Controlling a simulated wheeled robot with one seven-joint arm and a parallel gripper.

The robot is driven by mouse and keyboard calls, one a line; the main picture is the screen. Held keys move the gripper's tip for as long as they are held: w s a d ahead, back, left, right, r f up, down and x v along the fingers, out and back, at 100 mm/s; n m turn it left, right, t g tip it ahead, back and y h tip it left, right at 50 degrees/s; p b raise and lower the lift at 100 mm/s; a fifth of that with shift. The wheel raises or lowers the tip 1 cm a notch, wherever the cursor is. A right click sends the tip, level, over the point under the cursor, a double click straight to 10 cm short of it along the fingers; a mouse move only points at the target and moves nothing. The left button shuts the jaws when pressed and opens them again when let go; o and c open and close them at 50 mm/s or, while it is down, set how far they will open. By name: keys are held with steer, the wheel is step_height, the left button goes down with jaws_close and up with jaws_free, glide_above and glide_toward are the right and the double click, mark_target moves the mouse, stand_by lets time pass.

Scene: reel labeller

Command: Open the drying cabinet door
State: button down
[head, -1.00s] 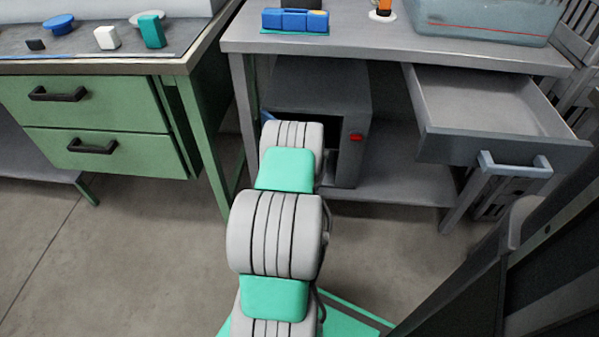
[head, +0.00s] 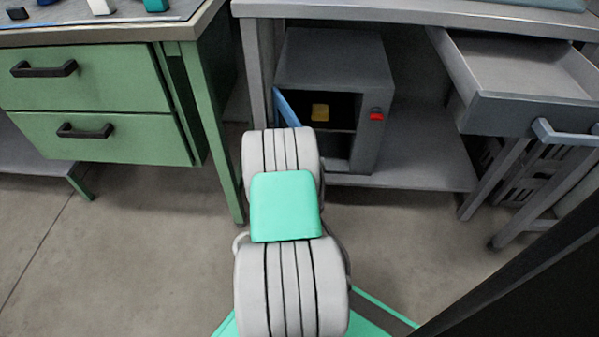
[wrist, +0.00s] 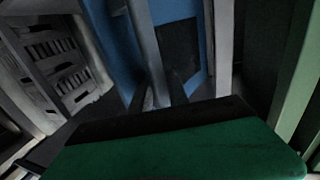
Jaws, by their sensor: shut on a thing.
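The grey drying cabinet (head: 335,62) stands on the lower shelf under the grey bench. Its blue door (head: 288,110) is swung open at the left side, seen nearly edge-on in the head view. The opening shows a shelf and a small yellow block inside. In the wrist view the blue door (wrist: 112,55) fills the upper middle, with a grey bar (wrist: 146,42) in front of it. My gripper (wrist: 165,92) is shut, apparently on that bar, the door's handle; the grip itself is dark. In the head view my arm hides the gripper and the lower door.
A green drawer unit (head: 85,90) stands at the left, its leg close to my arm. An open grey drawer (head: 520,100) juts out at the right. A red button (head: 377,115) is on the cabinet front. The floor in front is clear.

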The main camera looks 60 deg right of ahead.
steer(key=shift+s+a+f, duration=0.25)
steer(key=shift+a+f, duration=0.1)
steer(key=shift+f, duration=0.25)
steer(key=c, duration=1.6)
jaws_free()
steer(key=o, duration=0.3)
steer(key=shift+w+d+r, duration=0.1)
steer(key=shift+d+r, duration=0.05)
steer(key=shift+r, duration=0.05)
